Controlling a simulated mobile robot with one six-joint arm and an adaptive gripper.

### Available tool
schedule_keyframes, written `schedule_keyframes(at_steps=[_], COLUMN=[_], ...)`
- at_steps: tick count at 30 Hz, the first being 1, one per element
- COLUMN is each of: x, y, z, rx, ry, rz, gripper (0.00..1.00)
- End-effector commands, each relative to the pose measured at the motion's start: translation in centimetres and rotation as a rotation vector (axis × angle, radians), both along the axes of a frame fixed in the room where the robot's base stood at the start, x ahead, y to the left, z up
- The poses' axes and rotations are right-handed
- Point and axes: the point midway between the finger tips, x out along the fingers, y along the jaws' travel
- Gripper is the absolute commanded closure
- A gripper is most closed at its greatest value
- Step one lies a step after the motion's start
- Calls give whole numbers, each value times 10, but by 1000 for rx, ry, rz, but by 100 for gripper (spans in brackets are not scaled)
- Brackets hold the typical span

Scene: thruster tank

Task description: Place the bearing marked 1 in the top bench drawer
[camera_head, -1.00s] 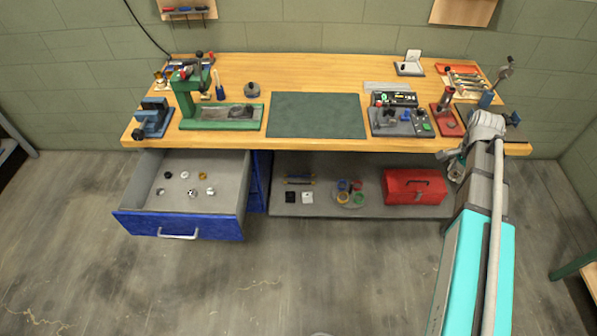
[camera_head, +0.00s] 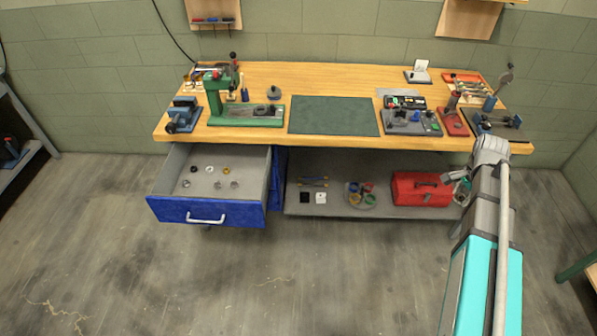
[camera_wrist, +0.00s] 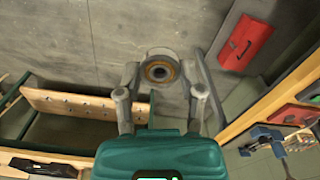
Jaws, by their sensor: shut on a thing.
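My gripper (camera_wrist: 162,88) is shut on a round grey bearing (camera_wrist: 159,72) with an orange-brown ring around a dark bore, seen in the wrist view. No mark on it can be read. In the head view my gripper (camera_head: 462,188) is at the right, in front of the bench and close to the red toolbox in the picture, partly hidden by my arm. The blue-fronted top bench drawer (camera_head: 235,215) is pulled open at the left under the benchtop, well away from my gripper. Several small round parts lie toward the back of its grey floor.
The wooden bench (camera_head: 290,78) carries a green press (camera_head: 217,105), a blue vise (camera_head: 183,114) and a dark mat (camera_head: 335,117). The lower shelf (camera_head: 380,209) holds a red toolbox (camera_head: 420,188) and small parts. The floor before the drawer is clear. A shelf (camera_head: 32,150) stands at the left.

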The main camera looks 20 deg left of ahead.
Motion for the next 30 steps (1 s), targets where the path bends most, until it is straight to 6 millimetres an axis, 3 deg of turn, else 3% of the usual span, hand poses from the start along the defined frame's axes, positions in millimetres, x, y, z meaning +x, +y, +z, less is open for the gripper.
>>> schedule_keyframes(at_steps=[30], x=[1], y=[32], z=[0], rx=[0], ry=[0], rz=[46], gripper=[100])
